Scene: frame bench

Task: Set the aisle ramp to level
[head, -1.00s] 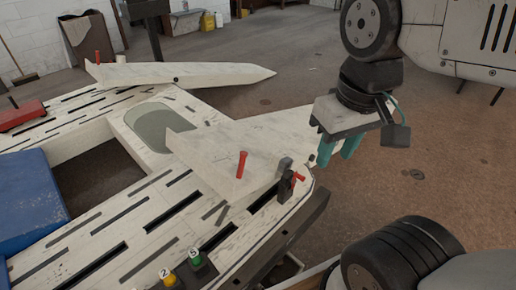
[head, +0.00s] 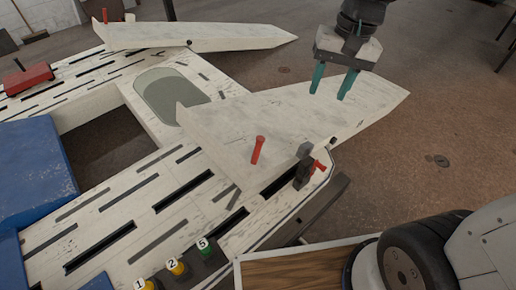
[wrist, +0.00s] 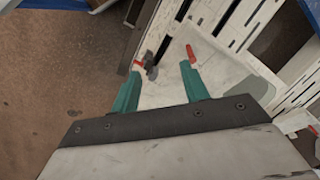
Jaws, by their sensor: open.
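Two long white pointed panels look like ramps; no label shows which is the aisle ramp. The near panel (head: 290,112) lies along the right side of the bench frame and carries a red peg handle (head: 257,149). The far panel (head: 200,38) stands at the back. My gripper (head: 328,95) is open and empty over the near panel, its teal fingers pointing down. In the wrist view the red peg (wrist: 190,54) shows beyond the open fingers (wrist: 160,69).
The slotted white bench frame (head: 100,215) has a blue block (head: 35,175) and a red block (head: 28,78) at left. Numbered yellow and green knobs (head: 178,267) stand at the near edge. A wood-topped surface (head: 300,275) is at bottom. Floor at right is mostly clear.

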